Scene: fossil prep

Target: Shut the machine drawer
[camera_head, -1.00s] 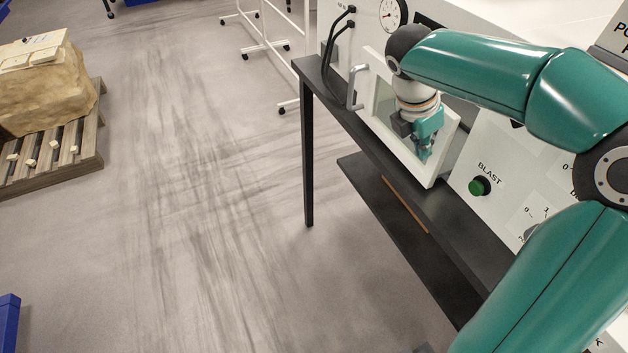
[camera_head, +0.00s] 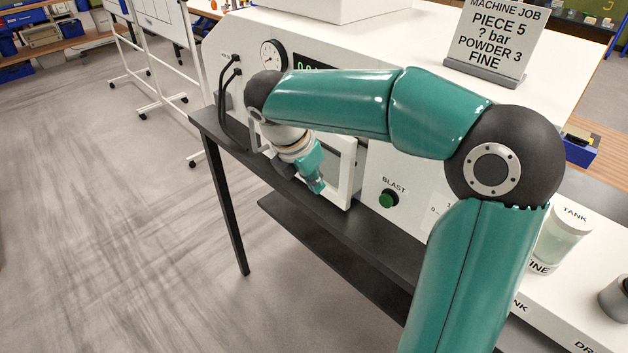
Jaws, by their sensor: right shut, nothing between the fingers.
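The white machine (camera_head: 395,185) stands on a black table, with a dial, a dark display and a green BLAST button (camera_head: 388,199) on its front. A white-framed panel with a window (camera_head: 346,172) is on this front, left of the button. It appears to stand a little proud of the face. Whether it is the drawer I cannot tell, and its handle is hidden behind my arm. My right gripper (camera_head: 317,187) is shut and empty, pointing down in front of the panel. Contact with it cannot be made out. My left gripper is not in view.
The black table (camera_head: 330,218) has a narrow strip in front of the machine and a lower shelf. A job sign (camera_head: 497,40) stands on top. A TANK jar (camera_head: 562,237) is at the right. Wheeled whiteboards (camera_head: 160,20) stand behind left. The floor at left is clear.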

